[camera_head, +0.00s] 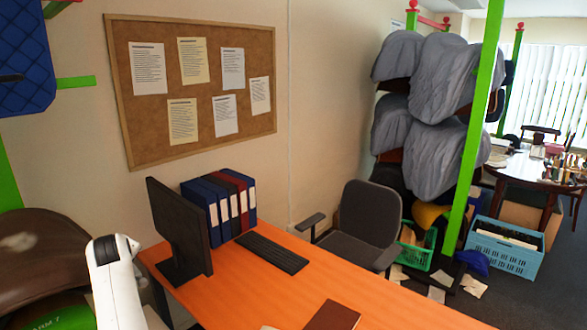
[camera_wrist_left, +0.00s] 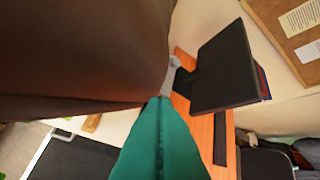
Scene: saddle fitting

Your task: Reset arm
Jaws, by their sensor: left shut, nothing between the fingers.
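My left gripper (camera_wrist_left: 159,104) shows in the left wrist view as two teal fingers pressed together along a middle seam. It is shut and empty. A large brown leather surface (camera_wrist_left: 80,50), which looks like the saddle, fills the upper left of that view just past the fingertips; I cannot tell whether they touch it. In the head view a dark brown saddle (camera_head: 45,255) is at the lower left edge, cut off by the frame. A white part of my arm (camera_head: 116,285) rises beside it; the left fingers are not visible there. My right gripper is in neither view.
An orange desk (camera_head: 300,295) holds a black monitor (camera_head: 178,230), a keyboard (camera_head: 272,252) and several binders (camera_head: 225,205). An office chair (camera_head: 365,225) stands behind it. Grey covered saddles (camera_head: 440,130) hang near a green post (camera_head: 475,130). A blue crate (camera_head: 505,250) sits on the floor.

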